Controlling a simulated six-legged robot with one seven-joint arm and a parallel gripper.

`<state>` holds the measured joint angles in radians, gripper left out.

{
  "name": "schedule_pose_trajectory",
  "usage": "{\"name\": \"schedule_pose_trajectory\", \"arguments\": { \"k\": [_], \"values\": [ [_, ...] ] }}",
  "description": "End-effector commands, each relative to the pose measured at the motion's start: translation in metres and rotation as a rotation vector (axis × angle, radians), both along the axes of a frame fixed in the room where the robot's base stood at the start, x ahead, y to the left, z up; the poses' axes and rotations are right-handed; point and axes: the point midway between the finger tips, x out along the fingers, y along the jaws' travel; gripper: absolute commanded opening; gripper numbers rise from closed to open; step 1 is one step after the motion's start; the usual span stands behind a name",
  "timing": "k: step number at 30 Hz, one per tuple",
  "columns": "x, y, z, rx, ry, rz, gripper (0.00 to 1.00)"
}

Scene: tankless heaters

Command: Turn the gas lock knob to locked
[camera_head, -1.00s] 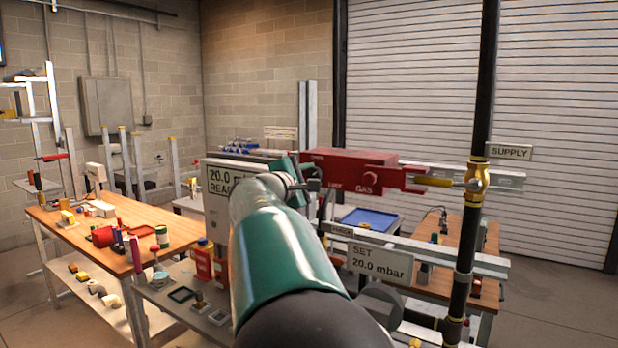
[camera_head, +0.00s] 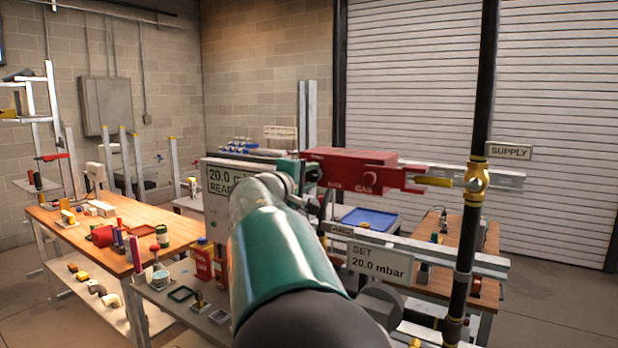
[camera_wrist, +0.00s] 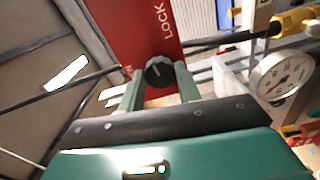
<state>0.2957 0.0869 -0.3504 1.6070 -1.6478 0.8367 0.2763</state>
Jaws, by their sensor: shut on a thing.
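The gas lock knob is a small dark round knob (camera_wrist: 158,72) on the face of a red box marked LOCK (camera_wrist: 145,30) in the wrist view. My gripper (camera_wrist: 160,82) is shut on the knob, with one green finger on each side of it. A light mark shows on the knob's face, but I cannot tell its exact setting. In the head view the red lock box (camera_head: 395,172) carries the words LOCK and GAS.
A yellow lever (camera_head: 434,181) and brass valve (camera_head: 477,181) sit right of the box on a black upright pipe (camera_head: 486,80). A pressure gauge (camera_wrist: 284,76) is close on the right in the wrist view. A SET sign (camera_head: 380,261) stands below.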

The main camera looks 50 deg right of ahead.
Motion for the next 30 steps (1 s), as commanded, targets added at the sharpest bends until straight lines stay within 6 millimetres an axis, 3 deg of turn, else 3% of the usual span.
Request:
{"name": "schedule_pose_trajectory", "arguments": {
  "k": [8,9,12,23,30],
  "values": [
    [0.002,0.001,-0.001,0.002,0.001,0.003,0.11],
    [0.002,0.001,-0.001,0.002,0.001,0.003,0.36],
    [0.001,0.001,-0.001,0.002,0.001,0.003,0.55],
    [0.0,0.004,0.0,0.001,0.0,0.002,0.55],
    [-0.003,0.04,0.001,0.0,-0.001,0.005,0.55]
  ]
}}
